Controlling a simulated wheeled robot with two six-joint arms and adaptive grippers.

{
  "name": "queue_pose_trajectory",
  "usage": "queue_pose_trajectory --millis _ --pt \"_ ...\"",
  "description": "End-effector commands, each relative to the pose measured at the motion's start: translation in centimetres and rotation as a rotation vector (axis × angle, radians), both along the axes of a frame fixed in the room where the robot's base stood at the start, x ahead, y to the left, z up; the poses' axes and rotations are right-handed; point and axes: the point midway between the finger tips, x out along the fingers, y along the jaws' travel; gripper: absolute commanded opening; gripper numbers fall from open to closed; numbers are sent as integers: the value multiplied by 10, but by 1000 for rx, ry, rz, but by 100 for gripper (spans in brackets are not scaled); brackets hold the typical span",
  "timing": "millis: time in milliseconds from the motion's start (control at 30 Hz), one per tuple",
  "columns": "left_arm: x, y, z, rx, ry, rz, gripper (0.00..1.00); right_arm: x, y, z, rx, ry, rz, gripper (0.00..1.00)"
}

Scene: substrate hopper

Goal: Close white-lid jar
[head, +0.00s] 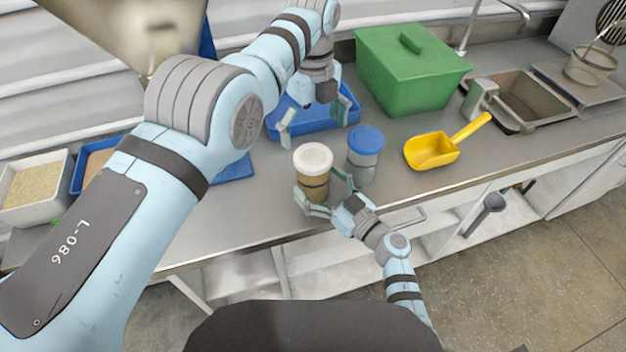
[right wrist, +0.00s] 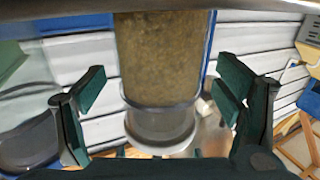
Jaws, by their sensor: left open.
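The white-lid jar (head: 314,187) stands upright near the counter's front edge, with brown material inside and its white lid (head: 313,157) on top. I cannot tell whether the lid is tight. My right gripper (head: 325,194) has its fingers spread on either side of the jar, low on its body. In the right wrist view the jar (right wrist: 163,60) shows between the two finger pads (right wrist: 160,95), with a visible gap at the left pad. My left gripper (head: 317,118) is open and empty, over the blue tray (head: 345,116) behind the jar.
A blue-lid jar (head: 365,162) stands close to the right of the white-lid jar. A yellow scoop (head: 432,152), green box (head: 408,75) and sink (head: 535,98) are further right. A white bin (head: 35,188) of substrate is at left. Counter in front of the scoop is clear.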

Motion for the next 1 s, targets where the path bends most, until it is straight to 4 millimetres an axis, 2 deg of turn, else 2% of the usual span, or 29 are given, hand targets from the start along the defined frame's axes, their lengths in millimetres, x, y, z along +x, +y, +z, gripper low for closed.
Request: queue_pose_trajectory --millis 267,400,567,800,1000 --pt "0 0 0 0 0 0 93 0 0 0 1 -1 0 87" --pt "0 0 0 0 0 0 93 -6 -6 0 -2 -1 -1 87" --pt "0 0 0 0 0 0 93 -28 -25 -1 -4 0 -1 87" --pt "0 0 0 0 0 0 93 -70 -60 -1 -2 1 0 87" --pt "0 0 0 0 0 0 93 -88 -76 0 0 0 0 87"
